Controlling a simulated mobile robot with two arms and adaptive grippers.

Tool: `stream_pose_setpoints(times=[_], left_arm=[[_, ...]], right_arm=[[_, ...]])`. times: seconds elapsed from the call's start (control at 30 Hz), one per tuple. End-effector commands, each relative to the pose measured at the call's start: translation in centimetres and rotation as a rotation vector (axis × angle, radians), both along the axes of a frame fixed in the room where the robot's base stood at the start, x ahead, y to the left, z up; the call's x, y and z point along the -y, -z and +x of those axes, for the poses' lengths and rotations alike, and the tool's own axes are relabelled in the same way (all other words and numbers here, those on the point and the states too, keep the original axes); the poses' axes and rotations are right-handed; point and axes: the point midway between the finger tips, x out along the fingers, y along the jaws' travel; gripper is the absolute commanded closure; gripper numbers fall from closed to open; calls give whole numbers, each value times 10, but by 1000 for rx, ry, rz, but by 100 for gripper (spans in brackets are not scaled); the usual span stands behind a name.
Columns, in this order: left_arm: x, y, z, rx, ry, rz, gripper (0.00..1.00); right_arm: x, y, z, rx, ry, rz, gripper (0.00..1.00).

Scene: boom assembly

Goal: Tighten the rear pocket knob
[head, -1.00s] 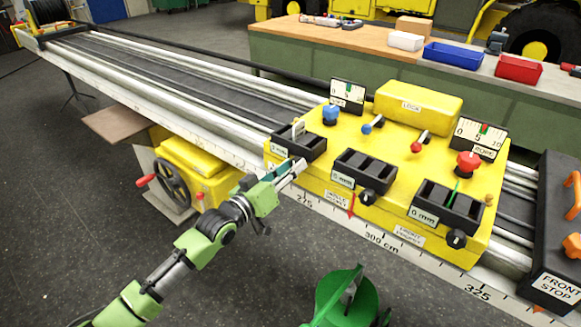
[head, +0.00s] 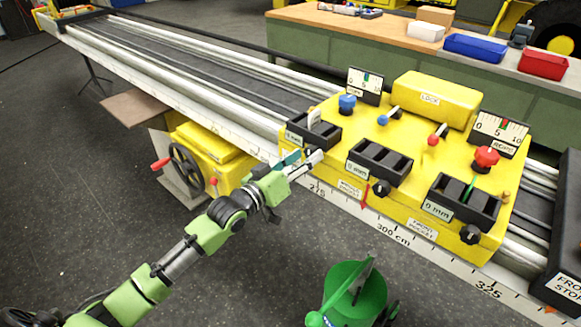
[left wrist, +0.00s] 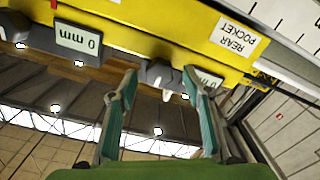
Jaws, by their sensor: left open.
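The rear pocket is the leftmost black pocket (head: 326,131) on the yellow carriage (head: 340,150). Its "REAR POCKET" label (left wrist: 238,38) shows upside down in the left wrist view. The rear pocket knob (left wrist: 160,76) is dark grey with a light pointer. In the head view my gripper hides it. My left gripper (head: 303,158) is open at the carriage's front face, under the rear pocket. In the left wrist view, my fingertips (left wrist: 159,82) lie on either side of the knob; I cannot tell whether they touch it. My right gripper is not in view.
A scaled rail (head: 395,235) runs below the carriage. A yellow unit with a handwheel (head: 187,168) stands left of my gripper. A bench (head: 312,40) is behind.

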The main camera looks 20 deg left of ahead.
Motion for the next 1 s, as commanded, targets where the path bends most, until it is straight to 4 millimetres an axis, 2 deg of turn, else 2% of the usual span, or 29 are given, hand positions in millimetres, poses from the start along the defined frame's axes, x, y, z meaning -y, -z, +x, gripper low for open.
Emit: stream_pose_setpoints(times=[0.5, 0.7, 1.0], left_arm=[[-31, 2, -86, -4, 1, 4, 55], [-37, 1, -102, -3, 0, 2, 55], [-38, 1, -106, -1, 1, 2, 55]], right_arm=[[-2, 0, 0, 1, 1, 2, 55], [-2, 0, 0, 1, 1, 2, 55], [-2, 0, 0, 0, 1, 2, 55]])
